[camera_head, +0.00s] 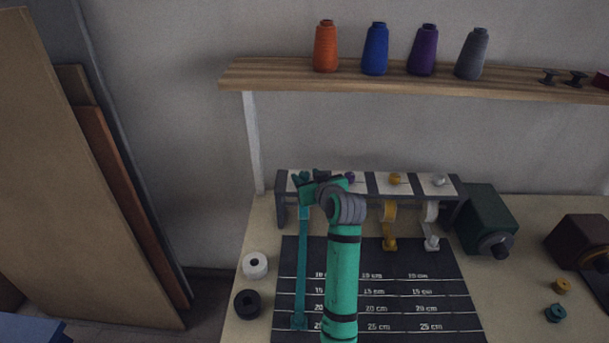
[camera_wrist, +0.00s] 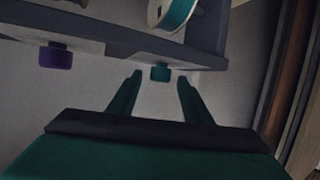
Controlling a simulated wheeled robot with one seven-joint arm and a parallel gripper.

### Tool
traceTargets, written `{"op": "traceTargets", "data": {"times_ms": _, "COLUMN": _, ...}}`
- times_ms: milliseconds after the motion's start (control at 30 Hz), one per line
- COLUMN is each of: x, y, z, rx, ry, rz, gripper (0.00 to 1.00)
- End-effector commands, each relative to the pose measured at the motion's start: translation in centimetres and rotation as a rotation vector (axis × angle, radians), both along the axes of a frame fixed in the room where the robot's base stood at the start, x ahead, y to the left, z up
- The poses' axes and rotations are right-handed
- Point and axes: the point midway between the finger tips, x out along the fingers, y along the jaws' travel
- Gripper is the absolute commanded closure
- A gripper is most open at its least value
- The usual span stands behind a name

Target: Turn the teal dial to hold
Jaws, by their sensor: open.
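The teal dial (camera_wrist: 160,73) is a small knob on a pale plate of the rack, seen in the wrist view. My gripper (camera_wrist: 160,77) is open, with one fingertip on each side of the dial in the picture and gaps on both sides. I cannot tell whether the fingertips reach its depth. In the head view my gripper (camera_head: 306,182) is at the rack's left end and covers much of that area. A teal strip (camera_head: 302,265) hangs from there over the dark mat. No hold mark is readable.
A purple dial (camera_wrist: 55,57) is beside the teal one. Yellow (camera_head: 395,179) and white (camera_head: 438,181) dials are farther right on the rack. A teal spool (camera_wrist: 178,12) is close by. A dark green machine (camera_head: 487,217) stands right of the rack.

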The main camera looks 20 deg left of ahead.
Motion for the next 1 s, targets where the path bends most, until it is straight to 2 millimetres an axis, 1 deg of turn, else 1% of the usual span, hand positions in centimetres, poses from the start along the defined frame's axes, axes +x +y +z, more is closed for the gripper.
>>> {"op": "traceTargets", "data": {"times_ms": 100, "x": 1.0, "y": 1.0, "z": -0.6, "rx": 0.000, "ry": 0.001, "rz": 0.003, "gripper": 0.55}}
{"op": "traceTargets", "data": {"times_ms": 200, "x": 1.5, "y": 1.5, "z": -0.8, "rx": 0.001, "ry": -0.001, "rz": 0.003, "gripper": 0.55}}
{"op": "traceTargets", "data": {"times_ms": 567, "x": 1.9, "y": 1.6, "z": -1.0, "rx": 0.000, "ry": 0.000, "rz": 0.001, "gripper": 0.55}}
{"op": "traceTargets", "data": {"times_ms": 667, "x": 1.9, "y": 1.6, "z": -1.0, "rx": 0.000, "ry": 0.000, "rz": 0.001, "gripper": 0.76}}
{"op": "traceTargets", "data": {"times_ms": 700, "x": 1.9, "y": 1.6, "z": -1.0, "rx": 0.000, "ry": 0.000, "rz": 0.001, "gripper": 0.86}}
{"op": "traceTargets", "data": {"times_ms": 733, "x": 1.9, "y": 1.6, "z": -1.0, "rx": 0.000, "ry": 0.000, "rz": 0.001, "gripper": 0.93}}
{"op": "traceTargets", "data": {"times_ms": 767, "x": 1.9, "y": 1.6, "z": -1.0, "rx": 0.000, "ry": 0.000, "rz": 0.001, "gripper": 0.96}}
{"op": "traceTargets", "data": {"times_ms": 1000, "x": 1.8, "y": 1.6, "z": -1.0, "rx": -0.001, "ry": -0.001, "rz": -0.011, "gripper": 0.96}}
